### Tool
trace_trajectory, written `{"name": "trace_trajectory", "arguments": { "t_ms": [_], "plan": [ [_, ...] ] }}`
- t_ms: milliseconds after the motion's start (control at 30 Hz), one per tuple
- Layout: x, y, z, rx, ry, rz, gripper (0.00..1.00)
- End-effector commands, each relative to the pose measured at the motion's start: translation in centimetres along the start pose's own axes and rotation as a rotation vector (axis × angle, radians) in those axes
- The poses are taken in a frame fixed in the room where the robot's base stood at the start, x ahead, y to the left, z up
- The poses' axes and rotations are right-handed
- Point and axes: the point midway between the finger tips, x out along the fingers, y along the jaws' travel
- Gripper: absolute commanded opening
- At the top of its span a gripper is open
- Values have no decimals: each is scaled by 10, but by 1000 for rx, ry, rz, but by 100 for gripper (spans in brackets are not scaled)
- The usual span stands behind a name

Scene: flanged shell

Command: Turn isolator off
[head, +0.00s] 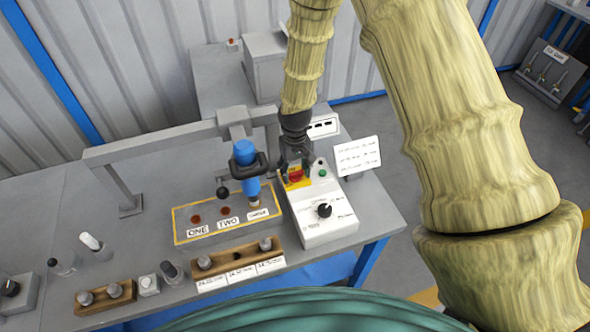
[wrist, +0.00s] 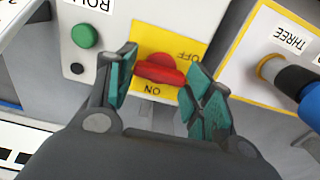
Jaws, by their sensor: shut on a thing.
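The isolator (wrist: 160,68) is a red rotary handle on a yellow plate marked OFF and ON, seen in the wrist view. Its handle lies roughly crosswise between the two words. It also shows in the head view (head: 296,176) on top of a white control box (head: 330,225). My gripper (wrist: 158,82) has its two teal-padded fingers on either side of the red handle, shut on it. In the head view my gripper (head: 296,160) reaches down over the box from above and partly covers the plate.
A green button (wrist: 84,36) sits beside the isolator. A black knob (head: 324,210) is nearer on the box. A blue cylindrical tool (head: 246,165) stands in a holder at left, close to my gripper. A white sign (head: 357,156) stands at right.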

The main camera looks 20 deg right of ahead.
Motion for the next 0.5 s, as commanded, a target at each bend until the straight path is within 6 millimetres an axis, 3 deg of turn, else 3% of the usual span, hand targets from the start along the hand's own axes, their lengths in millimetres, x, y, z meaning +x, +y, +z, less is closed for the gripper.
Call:
{"name": "trace_trajectory", "arguments": {
  "t_ms": [100,133,233,500],
  "plan": [
    [0,0,0,-1,0,1,28],
    [0,0,0,-1,0,1,53],
    [0,0,0,-1,0,0,72],
    [0,0,0,0,0,0,73]
  ]
}}
